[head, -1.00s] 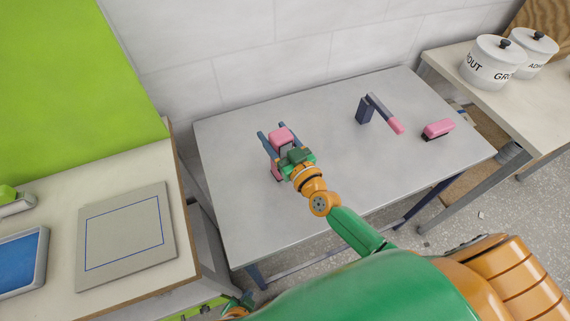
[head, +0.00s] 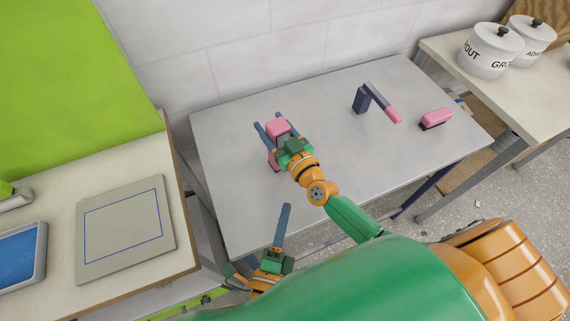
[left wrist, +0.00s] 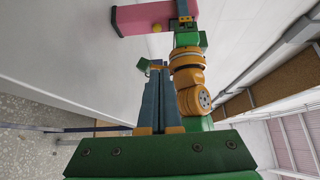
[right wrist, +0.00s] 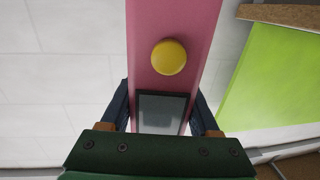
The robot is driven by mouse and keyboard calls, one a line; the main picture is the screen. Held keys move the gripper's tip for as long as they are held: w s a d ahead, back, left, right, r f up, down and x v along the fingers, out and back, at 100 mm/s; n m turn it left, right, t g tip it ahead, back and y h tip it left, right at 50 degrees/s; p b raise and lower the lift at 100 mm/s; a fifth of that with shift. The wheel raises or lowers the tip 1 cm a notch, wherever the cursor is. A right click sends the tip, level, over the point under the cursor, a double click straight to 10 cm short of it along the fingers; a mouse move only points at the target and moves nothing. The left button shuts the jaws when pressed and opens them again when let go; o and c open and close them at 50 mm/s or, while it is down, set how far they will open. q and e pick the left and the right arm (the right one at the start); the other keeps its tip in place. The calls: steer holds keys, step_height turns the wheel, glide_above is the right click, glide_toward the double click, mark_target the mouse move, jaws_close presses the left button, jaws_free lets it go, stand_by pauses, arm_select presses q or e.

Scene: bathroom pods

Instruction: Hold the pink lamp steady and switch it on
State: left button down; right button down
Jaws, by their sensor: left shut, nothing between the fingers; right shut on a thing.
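The pink lamp (head: 278,128) stands at the left of the grey table, partly hidden by my right arm. Its pink body fills the middle of the right wrist view (right wrist: 200,20), with a round yellow button (right wrist: 168,57) above a dark panel (right wrist: 160,112). My right gripper (head: 268,122) is shut on it, one blue finger along each side. My left gripper (head: 286,207) is shut and empty, at the table's front edge, apart from the lamp. In the left wrist view its fingers (left wrist: 160,68) are together, with the lamp (left wrist: 140,18) and yellow button (left wrist: 157,28) beyond.
A dark stand with a pink-ended arm (head: 378,98) and a pink block (head: 435,118) are on the right of the grey table (head: 225,135). White lidded pots (head: 490,55) stand on the right-hand bench. A grey panel (head: 150,195) lies on the left counter.

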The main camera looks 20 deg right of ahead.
arm_select(q)
steer(key=x, duration=0.8)
steer(key=shift+w+d, duration=0.2)
steer(key=shift+w, duration=0.15)
steer(key=w, duration=0.3)
steer(key=shift+w, duration=0.4)
steer(key=shift+w+a, duration=0.15)
steer(key=shift+w, duration=0.3)
steer(key=shift+w+a, duration=0.15)
steer(key=shift+w, duration=0.75)
steer(key=shift+s+a+f, duration=0.1)
steer(key=shift+s+a, duration=0.2)
steer(key=shift+s, duration=0.15)
steer(key=v, duration=0.7)
steer(key=shift+s+d, duration=0.1)
steer(key=shift+s, duration=0.2)
